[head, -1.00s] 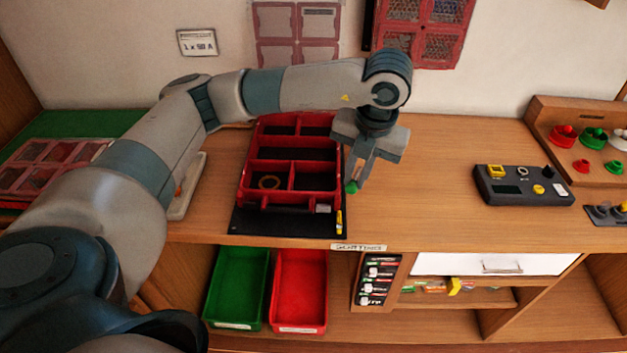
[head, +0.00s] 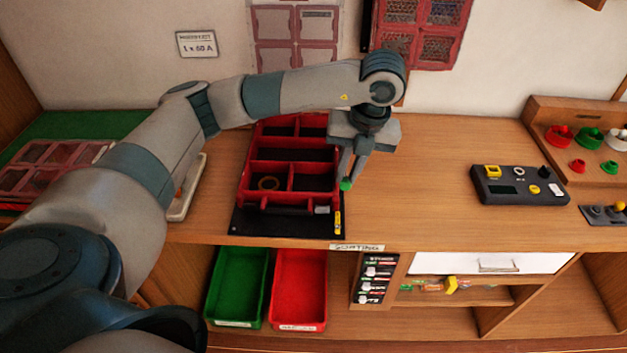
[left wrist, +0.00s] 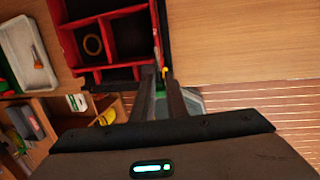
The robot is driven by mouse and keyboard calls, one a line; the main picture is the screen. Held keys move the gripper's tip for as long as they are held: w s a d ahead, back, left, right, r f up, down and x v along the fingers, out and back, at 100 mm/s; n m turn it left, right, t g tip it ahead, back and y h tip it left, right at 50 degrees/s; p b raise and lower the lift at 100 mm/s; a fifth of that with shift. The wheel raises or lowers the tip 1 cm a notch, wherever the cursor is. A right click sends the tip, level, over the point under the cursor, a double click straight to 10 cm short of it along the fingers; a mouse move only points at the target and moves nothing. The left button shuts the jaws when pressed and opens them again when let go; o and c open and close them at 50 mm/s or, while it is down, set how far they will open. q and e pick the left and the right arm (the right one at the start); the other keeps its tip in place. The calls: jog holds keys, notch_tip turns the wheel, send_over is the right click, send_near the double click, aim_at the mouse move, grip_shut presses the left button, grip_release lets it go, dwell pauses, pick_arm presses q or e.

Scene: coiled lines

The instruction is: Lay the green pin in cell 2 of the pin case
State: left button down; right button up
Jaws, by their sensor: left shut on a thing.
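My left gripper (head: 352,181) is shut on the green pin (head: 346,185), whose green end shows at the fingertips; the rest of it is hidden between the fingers. In the left wrist view a bit of green pin (left wrist: 160,92) shows between the fingers (left wrist: 168,92). The red pin case (head: 246,180) with black-floored cells lies on the workbench, just left of the gripper. A brass-coloured ring (head: 268,183) lies in its front left cell. The gripper is above the bench beside the case's right wall. I cannot read any cell numbers. My right gripper is not in view.
The case stands on a black mat (head: 270,224) with a yellow marker (head: 338,222) at its right edge. A dark control box (head: 518,187) stands to the right. Green (head: 238,285) and red bins (head: 300,290) are below the bench. The bench between case and box is clear.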

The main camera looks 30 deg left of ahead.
pick_arm(q)
jog(key=p, duration=0.1)
send_over(311, 189)
jog(key=f, duration=0.6)
jog(key=shift+d, duration=0.4)
jog(key=shift+d, duration=0.1)
notch_tip(311, 189, down, 3)
jog(key=shift+s+f+p, duration=0.1)
jog(key=shift+p, duration=1.1)
jog(key=shift+f, duration=0.4)
jog(key=shift+f, duration=0.1)
jog(key=shift+f, duration=0.1)
jog(key=c, duration=1.7)
grip_release()
jog(key=shift+c, duration=0.2)
